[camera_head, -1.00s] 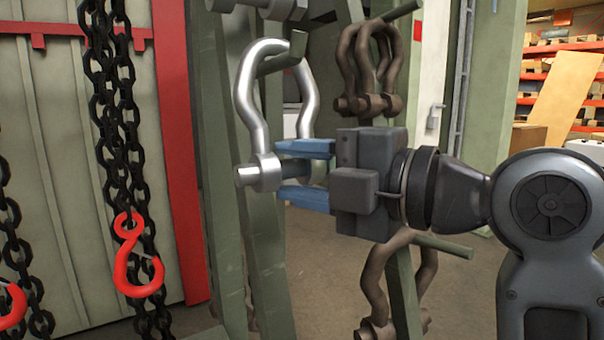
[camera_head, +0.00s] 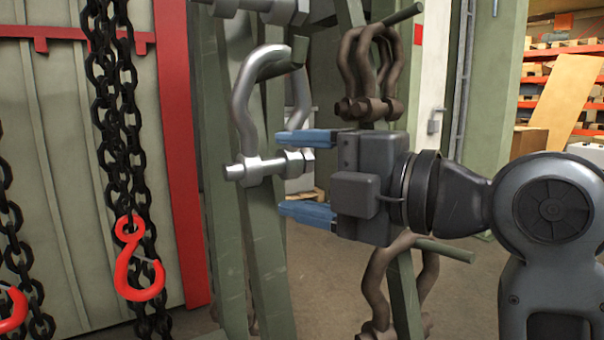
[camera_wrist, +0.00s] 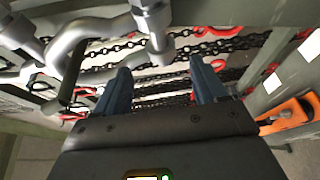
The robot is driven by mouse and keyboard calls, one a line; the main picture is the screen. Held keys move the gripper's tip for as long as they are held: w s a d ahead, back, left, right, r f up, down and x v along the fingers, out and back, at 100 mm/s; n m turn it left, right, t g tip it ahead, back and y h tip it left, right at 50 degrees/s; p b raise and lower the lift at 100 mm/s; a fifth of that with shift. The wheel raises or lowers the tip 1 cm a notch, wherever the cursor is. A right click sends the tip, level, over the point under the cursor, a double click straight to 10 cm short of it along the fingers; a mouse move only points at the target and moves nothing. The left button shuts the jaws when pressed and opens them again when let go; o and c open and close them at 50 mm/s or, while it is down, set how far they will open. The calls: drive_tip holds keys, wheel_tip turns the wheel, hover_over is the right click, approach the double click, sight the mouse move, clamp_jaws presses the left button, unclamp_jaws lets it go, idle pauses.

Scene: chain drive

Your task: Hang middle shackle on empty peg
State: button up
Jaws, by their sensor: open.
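The silver shackle (camera_head: 240,105) hangs by its bow on a green peg (camera_head: 299,50), with its pin (camera_head: 250,169) across the bottom. It also shows in the wrist view (camera_wrist: 84,35), with the pin end close in front of the fingers. My gripper (camera_head: 284,174) is open and empty, its blue fingers apart above and below the level of the pin. It is just right of the shackle. In the wrist view my gripper (camera_wrist: 160,78) shows a clear gap between its fingers.
Another silver shackle (camera_head: 265,8) is partly visible at the top. Black chains (camera_head: 110,100) with a red hook (camera_head: 135,265) hang at left.

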drive_tip(key=v, duration=0.8)
drive_tip(key=s+d+f+m+t+h+p, duration=0.1)
drive_tip(key=s+d+f+m+t+h, duration=0.2)
drive_tip(key=f+m, duration=0.45)
drive_tip(key=s+d+f+m+t+h+p, duration=0.1)
drive_tip(key=d+f+m+h, duration=0.4)
drive_tip(key=f, duration=0.4)
drive_tip(key=s+d+f+m+t+h+p, duration=0.1)
drive_tip(key=s+d+f+m+t+h, duration=0.15)
drive_tip(key=f+m, duration=0.55)
drive_tip(key=s+d+f+m+h+p, duration=0.1)
drive_tip(key=s+d+f+m+h, duration=0.15)
drive_tip(key=s, duration=0.45)
drive_tip(key=s+d+f+m+h, duration=0.1)
drive_tip(key=s+d+f+m, duration=0.15)
drive_tip(key=s, duration=0.35)
drive_tip(key=s+r+m+g+p, duration=0.1)
drive_tip(key=s+r+m, duration=0.1)
drive_tip(key=s, duration=1.2)
drive_tip(key=shift+d+r+m+h, duration=0.25)
drive_tip(key=shift+d+m+h, duration=0.2)
drive_tip(key=shift+m, duration=0.4)
